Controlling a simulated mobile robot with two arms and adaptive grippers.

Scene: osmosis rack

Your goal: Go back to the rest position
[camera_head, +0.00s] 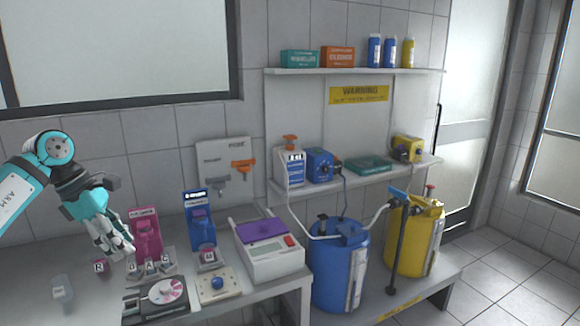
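My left arm comes in from the left, with a teal and white shell. Its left gripper (118,248) points down above the left part of the grey bench (40,262), in front of the pink device (147,235). The fingers overlap from this angle, so I cannot tell whether they are open or shut. No held object shows between them. Small lettered cups (150,268) stand just below and to the right of the fingertips. My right gripper is not in view.
A blue device (200,220), a dial device (165,293) and a white machine with a purple lid (268,250) stand on the bench. A blue barrel (338,275) and a yellow barrel (412,240) stand to the right, below shelves (350,71). The floor at right is clear.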

